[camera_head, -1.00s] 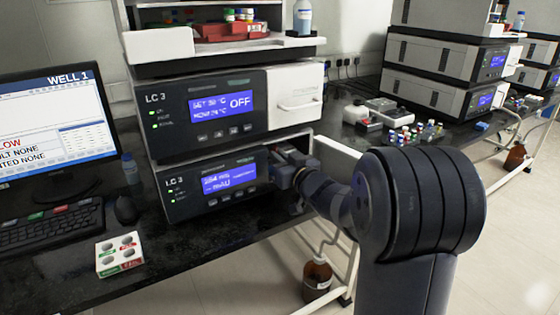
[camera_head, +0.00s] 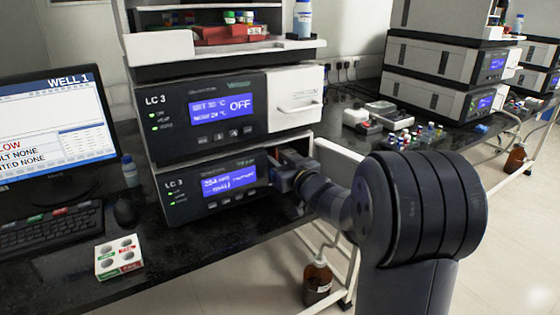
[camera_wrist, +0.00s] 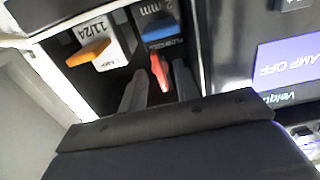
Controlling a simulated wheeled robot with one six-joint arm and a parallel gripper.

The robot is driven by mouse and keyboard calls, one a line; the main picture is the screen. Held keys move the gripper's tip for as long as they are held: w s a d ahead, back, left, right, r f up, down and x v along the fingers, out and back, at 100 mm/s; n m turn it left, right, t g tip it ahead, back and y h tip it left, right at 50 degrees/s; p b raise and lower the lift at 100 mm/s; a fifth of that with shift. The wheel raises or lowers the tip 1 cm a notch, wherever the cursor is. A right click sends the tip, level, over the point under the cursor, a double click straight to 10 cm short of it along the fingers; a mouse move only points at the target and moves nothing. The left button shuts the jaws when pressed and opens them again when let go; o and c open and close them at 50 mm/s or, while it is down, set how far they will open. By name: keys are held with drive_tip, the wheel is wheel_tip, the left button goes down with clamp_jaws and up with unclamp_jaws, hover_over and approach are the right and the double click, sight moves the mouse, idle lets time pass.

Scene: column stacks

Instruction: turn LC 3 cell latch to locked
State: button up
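The lower LC 3 unit (camera_head: 205,208) has an open bay at its right end. In the wrist view, a red lever (camera_wrist: 160,72) sticks out below a blue-fronted cell (camera_wrist: 160,30) labelled 2 mm, which I take to be the cell latch. My gripper (camera_wrist: 160,78) has its two grey fingers apart, one on each side of the red lever, with gaps visible. I cannot tell the latch's locked or unlocked position. In the head view my gripper (camera_head: 281,172) is at the bay, and the lever is hidden there.
A white lamp block (camera_wrist: 112,50) with an orange lever (camera_wrist: 88,52) sits beside the cell in the bay. The upper LC 3 unit (camera_head: 180,125) stands directly above. A monitor (camera_head: 50,125) and a pillbox-like carton (camera_head: 119,262) are at left. A bottle (camera_head: 317,280) stands below the bench.

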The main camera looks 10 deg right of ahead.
drive_tip(key=shift+s, duration=0.1)
drive_tip(key=p+v, duration=0.1)
drive_tip(key=v, duration=0.9)
drive_tip(key=shift+s, duration=0.35)
drive_tip(key=shift+w, duration=0.15)
drive_tip(key=b+x, duration=0.1)
drive_tip(key=x, duration=0.9)
drive_tip(key=shift+w, duration=0.3)
drive_tip(key=shift+s, duration=0.1)
